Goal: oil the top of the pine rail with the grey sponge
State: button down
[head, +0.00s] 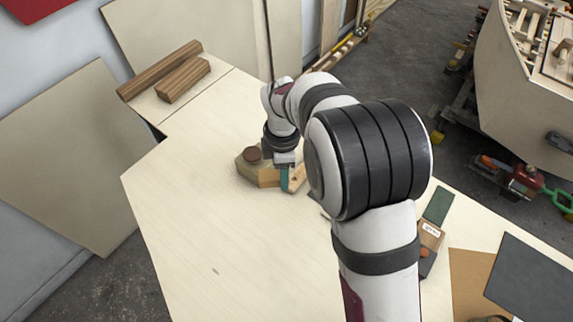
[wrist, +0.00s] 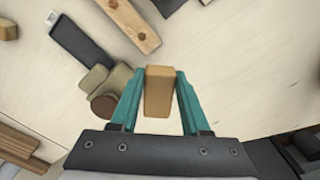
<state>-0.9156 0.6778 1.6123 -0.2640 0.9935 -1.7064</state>
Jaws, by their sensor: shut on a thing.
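My gripper (wrist: 158,88) has teal fingers and is shut on a tan block (wrist: 159,98). The block looks plain and smooth, not grey. In the head view my gripper (head: 285,178) is low over the pale bench, and part of the block (head: 299,177) shows beside a finger. A pale wooden bar (wrist: 133,22) with two round brown spots lies ahead in the wrist view, apart from the held block; it may be the pine rail. I cannot make out a grey sponge for certain.
A khaki piece with a brown round top (head: 253,154) sits close left of my gripper. Brown wooden lengths (head: 160,70) lie at the far left. A dark strip (wrist: 82,40) lies near the bar. The bench's front left (head: 220,260) is clear.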

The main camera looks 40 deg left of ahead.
jog(key=shift+f, duration=2.35)
jog(key=shift+w+f, duration=0.5)
jog(key=shift+f, duration=0.05)
jog(key=shift+w, duration=5.65)
jog(key=shift+w+r, duration=0.2)
jog(key=shift+w, duration=0.9)
jog(key=shift+w+r, duration=0.2)
jog(key=shift+w, duration=0.9)
jog(key=shift+s, duration=0.35)
jog(key=shift+s+f, duration=0.2)
jog(key=shift+s, duration=0.4)
jog(key=shift+s+f, duration=0.2)
jog(key=shift+s, duration=7.1)
jog(key=shift+s+r, duration=0.1)
jog(key=shift+r, duration=3.9)
